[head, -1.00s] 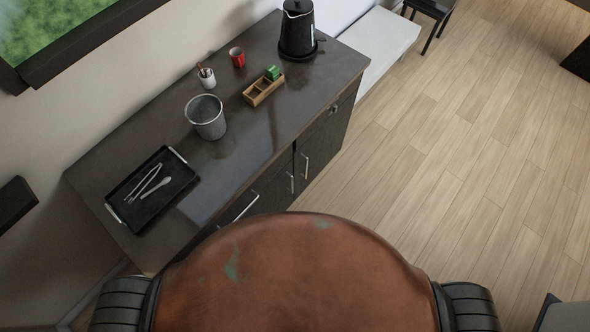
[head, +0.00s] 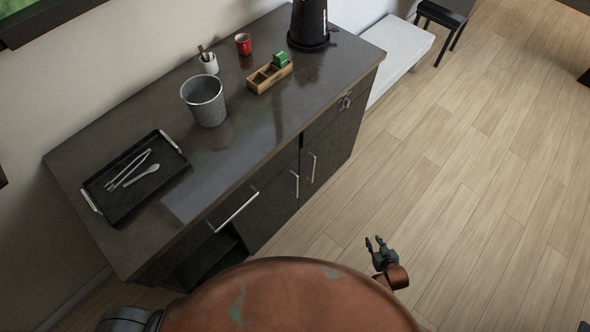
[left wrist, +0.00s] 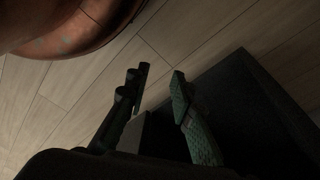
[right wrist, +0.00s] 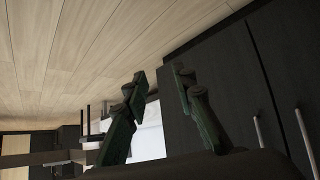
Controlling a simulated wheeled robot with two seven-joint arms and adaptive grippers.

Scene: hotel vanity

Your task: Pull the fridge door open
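The dark vanity cabinet has a long slanted silver handle (head: 233,211) on its front and two upright bar handles (head: 295,184) (head: 313,167) further right. I cannot tell which front is the fridge door. A dark opening (head: 207,262) shows below the slanted handle. My right gripper (head: 375,243) is open and empty over the floor, apart from the cabinet front; it also shows in the right wrist view (right wrist: 156,74), with dark doors and two bar handles to its right. My left gripper (left wrist: 160,74) is open and empty in the left wrist view, beside a dark panel; the head view hides it.
The countertop (head: 225,155) holds a black tray (head: 120,200) with tongs and a spoon, a grey bin (head: 205,100), a white cup (head: 209,65), a red mug (head: 243,44), a wooden caddy (head: 268,78) and a black kettle (head: 309,25). The wood floor (head: 450,180) at right is clear.

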